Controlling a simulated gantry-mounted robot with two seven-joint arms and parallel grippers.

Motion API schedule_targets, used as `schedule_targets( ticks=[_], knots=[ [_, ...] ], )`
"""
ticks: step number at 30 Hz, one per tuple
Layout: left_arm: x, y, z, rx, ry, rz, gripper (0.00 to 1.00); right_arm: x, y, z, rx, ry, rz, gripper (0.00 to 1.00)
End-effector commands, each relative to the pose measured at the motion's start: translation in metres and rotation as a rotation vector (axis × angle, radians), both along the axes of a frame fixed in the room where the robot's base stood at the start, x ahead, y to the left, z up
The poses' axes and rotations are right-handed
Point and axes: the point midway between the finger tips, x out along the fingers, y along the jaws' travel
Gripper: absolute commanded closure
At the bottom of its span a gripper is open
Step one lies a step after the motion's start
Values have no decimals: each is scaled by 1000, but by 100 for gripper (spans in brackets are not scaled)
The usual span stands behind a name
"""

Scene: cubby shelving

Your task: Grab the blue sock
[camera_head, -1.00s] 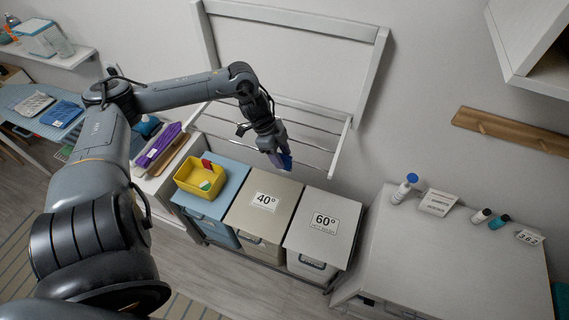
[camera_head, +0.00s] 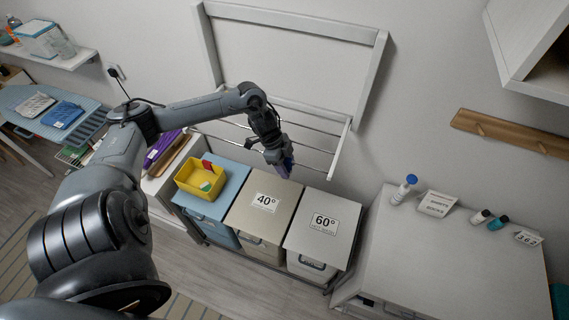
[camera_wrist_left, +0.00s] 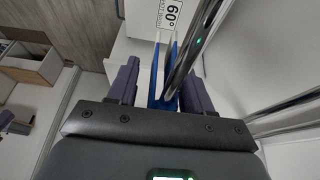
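My left gripper (camera_head: 284,166) is at the drying rack's rails, above the bins. In the left wrist view its two purple fingers (camera_wrist_left: 158,75) are apart, with the blue sock (camera_wrist_left: 163,103) between them. The sock appears as narrow blue strips beside a metal rail (camera_wrist_left: 190,50). A gap shows between the sock and each finger. In the head view the gripper hides the sock, so I cannot make it out there. My right gripper is in neither view.
The wall-mounted drying rack (camera_head: 340,150) has several rails close to the gripper. Below are the beige 40° bin (camera_head: 252,222), the white 60° bin (camera_head: 312,245) and a blue bin holding a yellow basket (camera_head: 190,184). A worktop (camera_head: 450,260) stands at right.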

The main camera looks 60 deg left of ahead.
Motion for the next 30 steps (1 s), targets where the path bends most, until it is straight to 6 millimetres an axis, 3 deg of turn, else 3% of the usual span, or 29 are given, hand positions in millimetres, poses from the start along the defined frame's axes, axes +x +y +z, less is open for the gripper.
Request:
schedule_targets(
  ticks=[1,10,22,30],
  knots=[
    [0,0,0,0,0,0,56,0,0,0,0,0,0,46],
    [0,0,0,0,0,0,100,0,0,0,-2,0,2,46],
    [0,0,4,0,0,0,100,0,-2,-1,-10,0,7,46],
    [0,1,27,2,-2,-2,100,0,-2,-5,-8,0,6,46]
  ],
)
